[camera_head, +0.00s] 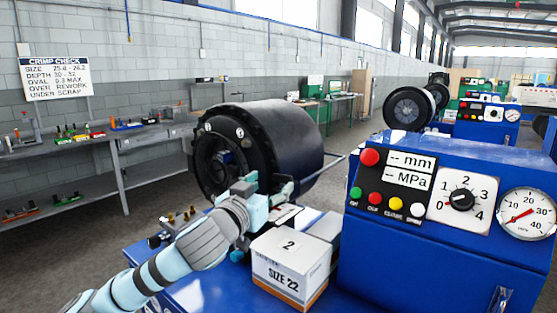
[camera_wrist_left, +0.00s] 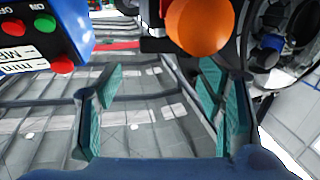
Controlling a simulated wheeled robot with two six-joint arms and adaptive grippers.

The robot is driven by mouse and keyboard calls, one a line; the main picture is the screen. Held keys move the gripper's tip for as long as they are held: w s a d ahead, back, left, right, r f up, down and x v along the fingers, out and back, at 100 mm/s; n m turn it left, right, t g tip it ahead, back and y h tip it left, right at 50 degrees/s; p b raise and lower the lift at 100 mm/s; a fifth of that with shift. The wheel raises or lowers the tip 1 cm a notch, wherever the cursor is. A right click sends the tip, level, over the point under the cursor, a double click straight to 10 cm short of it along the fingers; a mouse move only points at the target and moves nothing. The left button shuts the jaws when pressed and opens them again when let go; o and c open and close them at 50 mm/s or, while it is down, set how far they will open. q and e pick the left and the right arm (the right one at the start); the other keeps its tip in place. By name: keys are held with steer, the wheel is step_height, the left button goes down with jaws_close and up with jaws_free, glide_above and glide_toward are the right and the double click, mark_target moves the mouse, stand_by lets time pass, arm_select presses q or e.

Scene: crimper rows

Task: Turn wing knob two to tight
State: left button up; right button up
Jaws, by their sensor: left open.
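I cannot pick out wing knob two for certain in either view. The black ring-shaped crimper head (camera_head: 285,130) stands behind my left gripper (camera_head: 268,188), with small round pale marks on its face. My left gripper is open and empty, in front of the lower right of the crimper face. In the left wrist view, its teal fingers (camera_wrist_left: 160,95) are spread apart with nothing between them. An orange round part (camera_wrist_left: 200,24) is just beyond the fingers, and a dark blue part (camera_wrist_left: 268,50) sits inside the dark ring at right. My right gripper is not in view.
A blue control cabinet (camera_head: 420,240) with buttons, a selector dial (camera_head: 461,199) and a gauge (camera_head: 526,213) stands at right. A white box (camera_head: 289,268) marked 2 and SIZE 22 sits in front of the gripper. A grey shelf bench (camera_head: 110,145) is at left.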

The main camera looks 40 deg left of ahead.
mark_target(281, 176)
arm_select(q)
steer(key=x, duration=0.5)
steer(key=shift+w+p, duration=0.2)
steer(key=shift+p, duration=0.2)
